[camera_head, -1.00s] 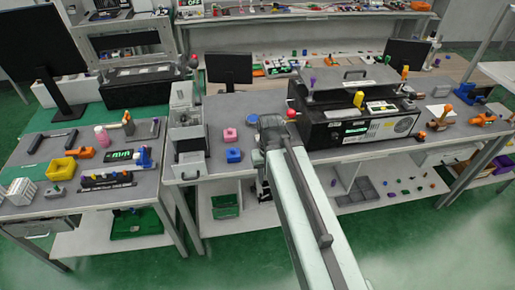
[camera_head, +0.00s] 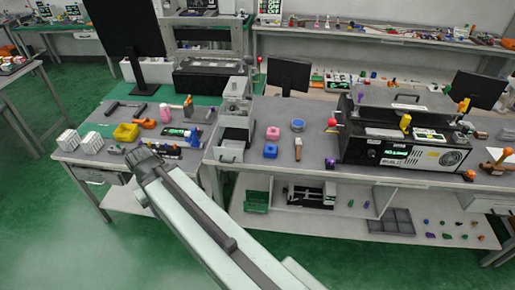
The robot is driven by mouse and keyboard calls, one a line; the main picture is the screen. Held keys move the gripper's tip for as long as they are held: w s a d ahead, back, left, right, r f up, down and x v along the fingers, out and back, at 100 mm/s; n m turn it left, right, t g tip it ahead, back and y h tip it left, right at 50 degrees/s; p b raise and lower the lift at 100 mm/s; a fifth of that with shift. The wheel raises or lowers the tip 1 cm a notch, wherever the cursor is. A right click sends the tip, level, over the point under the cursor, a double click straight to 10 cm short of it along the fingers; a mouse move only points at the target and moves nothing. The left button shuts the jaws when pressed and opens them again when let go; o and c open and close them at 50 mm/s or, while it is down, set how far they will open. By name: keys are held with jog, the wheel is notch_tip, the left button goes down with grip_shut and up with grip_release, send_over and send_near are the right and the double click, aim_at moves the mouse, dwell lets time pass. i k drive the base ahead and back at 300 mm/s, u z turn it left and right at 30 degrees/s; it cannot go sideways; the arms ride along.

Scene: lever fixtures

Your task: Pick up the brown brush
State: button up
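A small upright-looking item with a brown handle (camera_head: 298,148), which looks like the brown brush, lies on the grey top of the middle bench near its front edge, right of the blue block. It is small in the picture, so its bristles are not clear. My gripper (camera_head: 143,160) is at the end of my long pale arm, in front of the left table and well to the left of the brush. I see it from behind and its fingers are too small to tell open from shut. Nothing is seen held in it.
A blue block (camera_head: 270,151), a pink block (camera_head: 273,133) and a blue round dish (camera_head: 298,125) stand around the brush. A black machine with a red-knobbed lever (camera_head: 332,122) stands to its right. The left table carries a yellow bin (camera_head: 126,132). Green floor is open at the left.

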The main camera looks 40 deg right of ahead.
aim_at(298, 144)
jog(key=u, duration=0.45)
jog(key=i, duration=1.2)
jog(key=z, duration=1.7)
jog(key=i, duration=0.5)
jog(key=u, duration=0.1)
